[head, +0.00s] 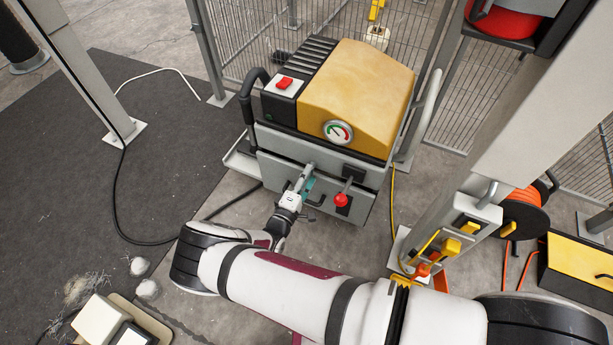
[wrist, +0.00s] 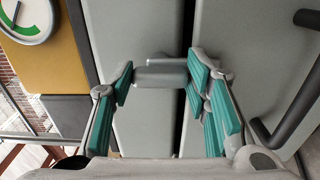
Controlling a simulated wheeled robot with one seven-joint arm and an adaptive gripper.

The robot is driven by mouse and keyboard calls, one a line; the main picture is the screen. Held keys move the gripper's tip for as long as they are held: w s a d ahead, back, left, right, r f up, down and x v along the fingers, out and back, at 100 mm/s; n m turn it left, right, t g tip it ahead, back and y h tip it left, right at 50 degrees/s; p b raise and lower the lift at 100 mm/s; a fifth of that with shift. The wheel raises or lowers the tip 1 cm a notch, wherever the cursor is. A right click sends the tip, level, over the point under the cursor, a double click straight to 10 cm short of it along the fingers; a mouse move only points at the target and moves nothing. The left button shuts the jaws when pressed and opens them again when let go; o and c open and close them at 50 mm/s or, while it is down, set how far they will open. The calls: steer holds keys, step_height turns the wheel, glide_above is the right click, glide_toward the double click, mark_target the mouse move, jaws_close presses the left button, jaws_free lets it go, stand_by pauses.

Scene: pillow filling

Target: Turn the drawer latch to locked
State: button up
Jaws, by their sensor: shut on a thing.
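The yellow-topped machine (head: 355,90) stands in the middle of the head view, with a grey drawer (head: 275,172) at its lower front. The latch is a small grey cylindrical bar (wrist: 160,75) at the dark seam between two grey front panels. My gripper (head: 306,184) is at the machine's front. In the wrist view my gripper (wrist: 162,82) has its teal-padded fingers on either side of the latch and is shut on it. A dark drawer handle (wrist: 290,95) lies to the right there. My gripper partly hides the latch in the head view.
A red-knobbed lever (head: 341,200) sticks out just right of my gripper. A round gauge (head: 338,132) and a red switch (head: 284,84) sit above. Grey posts and a wire fence (head: 240,40) surround the machine. A yellow-lidded box (head: 580,262) stands at right.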

steer(key=shift+f, duration=0.1)
steer(key=o, duration=1.2)
steer(key=shift+c, duration=0.2)
steer(key=v, duration=1.2)
